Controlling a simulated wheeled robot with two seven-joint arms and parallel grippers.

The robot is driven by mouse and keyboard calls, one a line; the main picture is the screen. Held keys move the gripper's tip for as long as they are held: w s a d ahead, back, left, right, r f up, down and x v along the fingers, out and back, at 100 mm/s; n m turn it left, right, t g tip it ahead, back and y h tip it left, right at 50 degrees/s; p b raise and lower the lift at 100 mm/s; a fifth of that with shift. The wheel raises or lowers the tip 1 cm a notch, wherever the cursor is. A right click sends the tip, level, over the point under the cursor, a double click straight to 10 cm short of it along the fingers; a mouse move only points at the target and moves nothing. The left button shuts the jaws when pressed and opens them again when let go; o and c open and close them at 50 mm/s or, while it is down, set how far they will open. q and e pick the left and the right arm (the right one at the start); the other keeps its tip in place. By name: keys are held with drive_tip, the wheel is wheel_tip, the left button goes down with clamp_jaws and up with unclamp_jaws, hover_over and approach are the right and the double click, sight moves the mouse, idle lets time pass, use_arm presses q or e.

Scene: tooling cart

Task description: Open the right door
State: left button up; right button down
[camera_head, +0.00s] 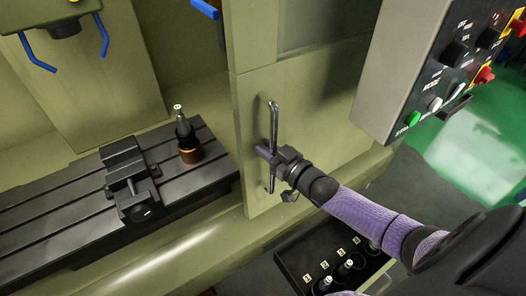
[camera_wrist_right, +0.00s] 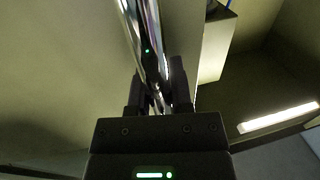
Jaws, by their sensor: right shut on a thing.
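The right door (camera_head: 300,110) is an olive-green panel with a window in its upper part. Its left edge stands beside an opening into the machine. A vertical chrome handle (camera_head: 273,120) is fixed near that edge. My right gripper (camera_head: 272,158) is shut on the handle at its lower half. In the right wrist view the handle (camera_wrist_right: 146,45) runs up from between the two fingers (camera_wrist_right: 155,95). The fingers hide part of the handle. My left gripper does not show in either view.
Inside the opening, a slotted table (camera_head: 60,215) bears a vise (camera_head: 128,175) and a tool holder (camera_head: 186,135). A control panel (camera_head: 400,70) with buttons juts out at the upper right. A black tray (camera_head: 290,265) of numbered tool holders lies below my right arm.

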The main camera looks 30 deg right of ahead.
idle(0.3)
drive_tip(key=c, duration=0.8)
unclamp_jaws()
drive_tip(key=shift+s, duration=0.1)
drive_tip(key=v, duration=0.9)
drive_tip(key=shift+s+d+p, duration=0.2)
drive_tip(key=shift+s+p, duration=0.15)
drive_tip(key=shift+p, duration=0.1)
